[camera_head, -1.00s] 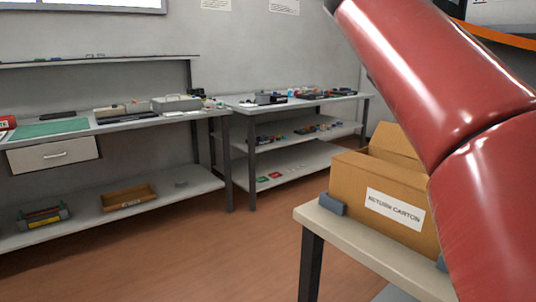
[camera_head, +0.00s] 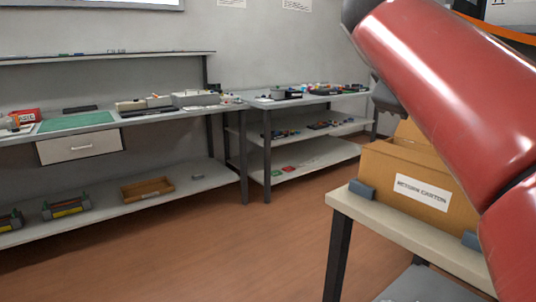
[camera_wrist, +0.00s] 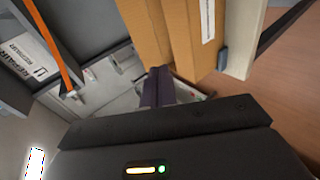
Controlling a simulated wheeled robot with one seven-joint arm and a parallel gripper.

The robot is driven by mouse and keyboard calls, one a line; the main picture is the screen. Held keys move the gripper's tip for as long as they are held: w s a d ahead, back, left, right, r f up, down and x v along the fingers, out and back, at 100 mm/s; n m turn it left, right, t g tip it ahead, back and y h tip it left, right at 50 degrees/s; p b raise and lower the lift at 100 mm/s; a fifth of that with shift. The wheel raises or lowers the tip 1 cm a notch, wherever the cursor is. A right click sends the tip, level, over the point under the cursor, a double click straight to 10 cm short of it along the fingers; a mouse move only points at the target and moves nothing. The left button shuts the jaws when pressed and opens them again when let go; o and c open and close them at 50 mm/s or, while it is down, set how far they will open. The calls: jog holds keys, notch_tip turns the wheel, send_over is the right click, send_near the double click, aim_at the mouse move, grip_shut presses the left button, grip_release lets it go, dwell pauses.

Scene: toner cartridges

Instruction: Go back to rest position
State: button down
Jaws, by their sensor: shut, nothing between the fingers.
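My gripper (camera_wrist: 158,88) shows in the wrist view as two dark fingers held together, with nothing between them. In the head view my red arm crosses the right side and hides part of the scene; the fingers cannot be made out there. The cardboard return carton (camera_head: 408,180) stands open on a pale table at the right, partly behind my arm. In the wrist view the carton (camera_wrist: 177,40) is just beyond the fingertips; I cannot tell how far apart they are.
The carton's table (camera_head: 400,232) has grey corner blocks. A long workbench (camera_head: 150,118) with a green mat (camera_head: 75,122) and drawer runs along the left wall. A shelved table (camera_head: 262,105) with small parts stands behind. The brown floor (camera_head: 220,250) between is clear. An orange strap (camera_wrist: 52,45) shows in the wrist view.

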jog(key=s+a+f+m+y, duration=0.2)
jog(key=s+f, duration=0.4)
jog(key=f, duration=0.5)
jog(key=s+a+f+m+g+y, duration=0.1)
jog(key=s+f, duration=0.5)
jog(key=f, duration=0.6)
jog(key=s+a+f+m+y, duration=0.4)
jog(key=s+a+f+y, duration=0.1)
jog(key=f, duration=0.7)
jog(key=shift+s+a+f+g, duration=0.15)
jog(key=shift+s+a+g, duration=0.25)
jog(key=shift+s+a, duration=0.2)
jog(key=shift+a, duration=0.1)
